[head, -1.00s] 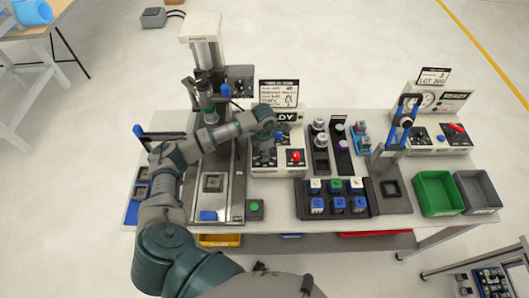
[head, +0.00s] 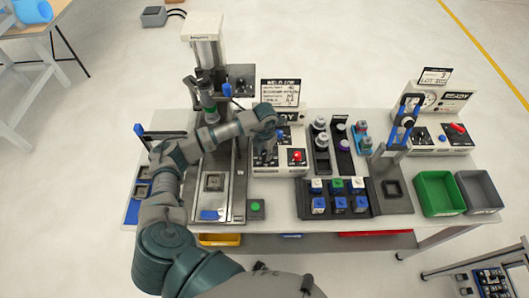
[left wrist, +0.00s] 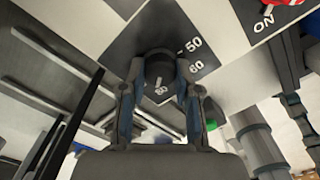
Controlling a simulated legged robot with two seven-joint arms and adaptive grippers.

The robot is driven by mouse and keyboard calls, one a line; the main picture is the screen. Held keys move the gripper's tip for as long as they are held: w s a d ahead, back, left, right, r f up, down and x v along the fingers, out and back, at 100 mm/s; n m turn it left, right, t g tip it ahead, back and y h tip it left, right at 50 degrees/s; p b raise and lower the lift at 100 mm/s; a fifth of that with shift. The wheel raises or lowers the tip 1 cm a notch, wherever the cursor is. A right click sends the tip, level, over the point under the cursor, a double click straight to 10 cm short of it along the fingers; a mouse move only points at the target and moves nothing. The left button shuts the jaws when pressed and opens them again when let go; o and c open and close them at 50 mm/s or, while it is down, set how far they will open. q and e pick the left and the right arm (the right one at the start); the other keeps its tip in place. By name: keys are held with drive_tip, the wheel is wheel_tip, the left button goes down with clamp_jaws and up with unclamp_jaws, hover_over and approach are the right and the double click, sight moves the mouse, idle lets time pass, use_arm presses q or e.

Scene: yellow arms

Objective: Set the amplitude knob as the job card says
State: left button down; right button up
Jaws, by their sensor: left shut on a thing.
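The amplitude knob (left wrist: 158,82) is dark and round with a pale mark on its face, on a black dial patch of the white panel. The numbers 50 and 60 show on the panel beside it. My left gripper (left wrist: 156,92) has one finger on each side of the knob and is shut on it. In the head view my left gripper (head: 265,156) reaches down onto the white control box (head: 272,170), and the knob is hidden under it. The job card (head: 281,93) stands behind the box; its small print is too blurred to read. My right gripper is not in view.
A red switch (head: 297,157) sits on the box right of my gripper. A press (head: 205,60) stands to the left. A rack of blocks (head: 338,205), a lever press (head: 400,130), a green bin (head: 438,193) and a grey bin (head: 478,191) are to the right.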

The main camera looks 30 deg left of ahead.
sight(265, 152)
use_arm(q)
drive_tip(key=shift+w+r+n, duration=0.25)
drive_tip(key=shift+w+n, duration=0.05)
drive_tip(key=shift+n, duration=1)
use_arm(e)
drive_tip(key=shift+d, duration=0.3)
use_arm(q)
drive_tip(key=c, duration=0.9)
unclamp_jaws()
drive_tip(key=shift+c, duration=0.2)
drive_tip(key=shift+o, duration=0.5)
drive_tip(key=shift+a+f, duration=0.1)
drive_tip(key=shift+f, duration=0.1)
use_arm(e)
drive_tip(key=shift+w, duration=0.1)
use_arm(q)
drive_tip(key=shift+s, duration=0.1)
drive_tip(key=shift+r, duration=0.35)
wheel_tip(265, 152, up, 11)
